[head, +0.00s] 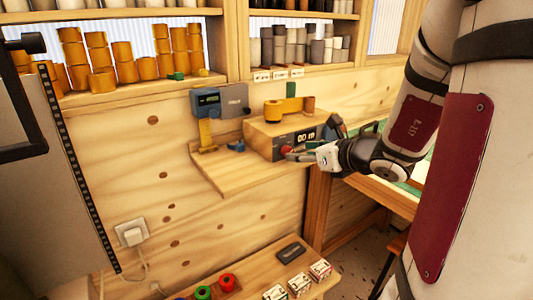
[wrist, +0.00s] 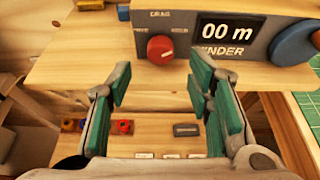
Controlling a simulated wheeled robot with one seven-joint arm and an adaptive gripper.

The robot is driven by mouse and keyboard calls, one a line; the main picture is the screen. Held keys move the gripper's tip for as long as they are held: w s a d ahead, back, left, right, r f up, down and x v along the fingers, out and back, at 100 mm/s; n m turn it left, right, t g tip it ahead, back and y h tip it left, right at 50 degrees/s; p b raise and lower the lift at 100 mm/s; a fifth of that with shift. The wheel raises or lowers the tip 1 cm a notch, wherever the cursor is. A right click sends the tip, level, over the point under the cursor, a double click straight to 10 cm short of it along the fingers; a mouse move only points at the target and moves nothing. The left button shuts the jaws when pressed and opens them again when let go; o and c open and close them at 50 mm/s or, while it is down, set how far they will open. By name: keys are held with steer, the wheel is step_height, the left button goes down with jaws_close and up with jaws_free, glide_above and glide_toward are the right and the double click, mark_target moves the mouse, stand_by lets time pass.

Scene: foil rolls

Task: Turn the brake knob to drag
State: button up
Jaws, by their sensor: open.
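The brake knob (wrist: 160,48) is a round red knob on the grey front panel of the winder (wrist: 256,14). The word DRAG is printed above it in the wrist view. I cannot make out for sure which way the knob points. In the head view the winder (head: 270,140) is a wooden box on a wall shelf, and the fingers partly cover the knob. My gripper (wrist: 160,78) is open and empty. Its green-padded fingers stand on either side of the knob's line, a little short of it. It also shows in the head view (head: 302,154), close before the panel.
A display (wrist: 228,29) and a blue disc (wrist: 293,43) are right of the knob. The wooden shelf (head: 235,174) lies under the winder. A grey-blue device (head: 220,101) stands to its left. Below is a bench (head: 255,274) with coloured spools and small boxes.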

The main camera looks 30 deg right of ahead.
mark_target(286, 151)
steer(key=shift+b+x, duration=0.3)
steer(key=shift+x, duration=2.35)
jaws_close()
